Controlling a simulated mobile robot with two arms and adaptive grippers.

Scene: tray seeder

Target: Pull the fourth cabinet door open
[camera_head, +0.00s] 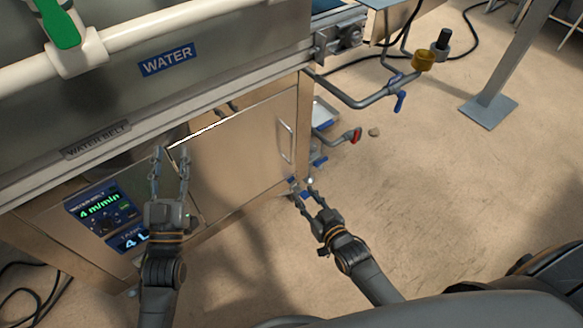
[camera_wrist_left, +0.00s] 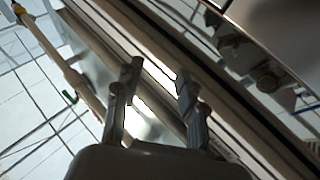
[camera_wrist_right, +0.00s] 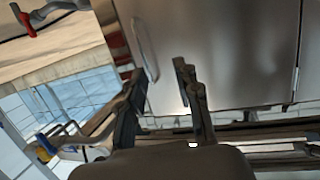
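A metal cabinet door (camera_head: 240,150) with a vertical bar handle (camera_head: 286,142) near its right edge is on the cabinet front under the water belt. Its bright top edge shows; I cannot tell whether it is fully closed. The handle also shows in the right wrist view (camera_wrist_right: 146,50), ahead of my fingers. My right gripper (camera_head: 304,196) is open and empty, below and right of the handle, apart from it. My left gripper (camera_head: 170,152) is open and empty, in front of the cabinet near the door's left side. The left wrist view shows its two spread fingers (camera_wrist_left: 160,78).
A control panel (camera_head: 104,215) with a lit display is left of the door. A pipe with a blue valve handle (camera_head: 399,102) juts out right of the cabinet. A red-handled valve (camera_head: 352,136) is lower. A metal post (camera_head: 505,70) stands farther right.

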